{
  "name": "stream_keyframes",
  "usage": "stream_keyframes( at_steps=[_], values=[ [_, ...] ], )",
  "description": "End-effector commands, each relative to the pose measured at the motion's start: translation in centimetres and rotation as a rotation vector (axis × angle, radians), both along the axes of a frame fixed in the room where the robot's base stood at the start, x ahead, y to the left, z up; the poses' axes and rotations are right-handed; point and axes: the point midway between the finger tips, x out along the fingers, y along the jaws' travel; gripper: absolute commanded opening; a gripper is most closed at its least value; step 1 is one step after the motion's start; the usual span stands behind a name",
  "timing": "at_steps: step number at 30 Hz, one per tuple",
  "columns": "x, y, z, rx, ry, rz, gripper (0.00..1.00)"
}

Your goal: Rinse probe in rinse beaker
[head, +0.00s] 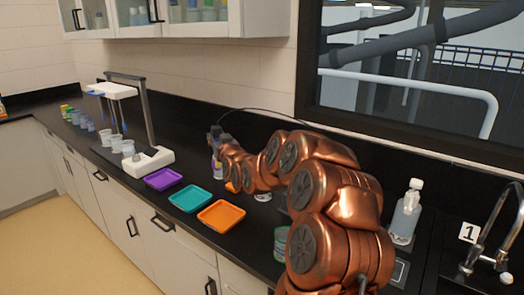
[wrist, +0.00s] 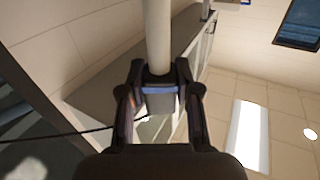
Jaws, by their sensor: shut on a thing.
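In the wrist view my gripper (wrist: 160,88) is shut on the probe (wrist: 158,40), a pale cylinder with a blue band and a grey end between the fingers. A thin dark cable runs off to the left there. In the head view my gripper (head: 216,136) is above the counter, right of the white stand; the probe is too small to make out there. Clear beakers (head: 128,148) stand at the stand's base, to the left of my gripper. A clear vessel (head: 262,196) is partly hidden behind my arm. I cannot tell which one is the rinse beaker.
Purple (head: 164,179), teal (head: 189,198) and orange (head: 221,214) trays lie along the counter's front. A small bottle (head: 217,168) stands below my gripper. A wash bottle (head: 406,212) and a sink tap (head: 485,225) are at the right. Several small cups line the far left.

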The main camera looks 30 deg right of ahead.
Motion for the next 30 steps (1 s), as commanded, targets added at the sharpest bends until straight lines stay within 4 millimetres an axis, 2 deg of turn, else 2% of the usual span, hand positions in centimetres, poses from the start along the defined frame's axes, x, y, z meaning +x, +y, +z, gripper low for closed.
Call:
stream_keyframes(
  at_steps=[1,6,9,12,16,21,30],
  values=[
    [-0.4,-2.8,-1.3,-0.004,0.001,-0.028,0.01],
    [-1.8,-9.8,-2.1,-0.008,0.012,-0.098,0.02],
    [-2.7,-12.8,-2.5,-0.01,0.022,-0.132,0.02],
    [-3.4,-14.9,-2.6,-0.01,0.027,-0.155,0.02],
    [-3.8,-16.1,-2.6,-0.01,0.031,-0.17,0.02],
    [-3.9,-16.4,-2.9,-0.009,0.032,-0.174,0.02],
    [-3.9,-16.4,-5.5,-0.007,0.036,-0.173,0.02]
  ],
)
